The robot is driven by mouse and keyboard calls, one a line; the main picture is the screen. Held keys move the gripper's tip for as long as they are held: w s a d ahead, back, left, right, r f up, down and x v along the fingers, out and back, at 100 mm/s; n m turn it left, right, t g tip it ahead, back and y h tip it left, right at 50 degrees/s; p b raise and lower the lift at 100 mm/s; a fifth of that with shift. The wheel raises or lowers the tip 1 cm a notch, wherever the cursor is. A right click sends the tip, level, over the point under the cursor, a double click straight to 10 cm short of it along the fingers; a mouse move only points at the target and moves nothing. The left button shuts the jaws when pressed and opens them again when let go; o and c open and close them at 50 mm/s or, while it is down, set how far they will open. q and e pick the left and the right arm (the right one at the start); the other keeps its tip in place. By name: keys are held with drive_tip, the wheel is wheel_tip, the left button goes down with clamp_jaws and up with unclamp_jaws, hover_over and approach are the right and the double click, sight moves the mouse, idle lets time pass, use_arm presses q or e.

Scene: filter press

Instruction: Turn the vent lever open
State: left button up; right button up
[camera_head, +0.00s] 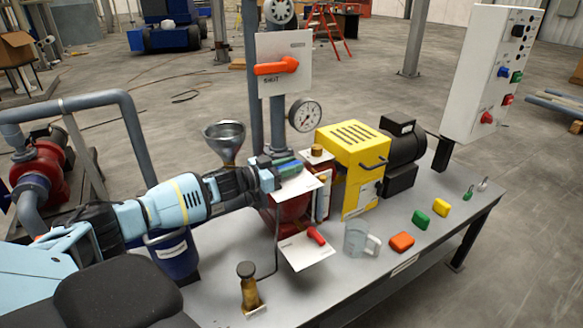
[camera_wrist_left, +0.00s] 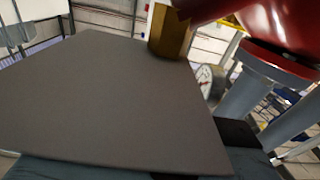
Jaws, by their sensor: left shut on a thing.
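My left gripper (camera_head: 268,178) reaches in from the left to a small white plate (camera_head: 300,188) on the pump stand. It is shut on a small green and blue handle (camera_head: 289,168) at that plate, which I take to be the vent lever. The fingers hide part of the handle, and the plate's label is unreadable. In the left wrist view a broad grey surface fills much of the picture, and the grip itself is not clear. A brass hex fitting (camera_wrist_left: 169,32) and a red casing (camera_wrist_left: 285,28) show above it. My right gripper is not in view.
A red lever (camera_head: 276,67) lies level on the upper plate, beside a gauge (camera_head: 305,115). Another red lever (camera_head: 316,236) is on the lower plate. A funnel (camera_head: 224,136), yellow guard (camera_head: 352,155), clear jug (camera_head: 357,239) and coloured blocks are nearby.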

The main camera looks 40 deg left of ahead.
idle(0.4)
use_arm(q)
drive_tip(key=o, duration=0.8)
drive_tip(key=shift+o, duration=0.2)
drive_tip(key=v, duration=0.7)
drive_tip(key=shift+s+a, duration=0.2)
drive_tip(key=shift+s, duration=0.15)
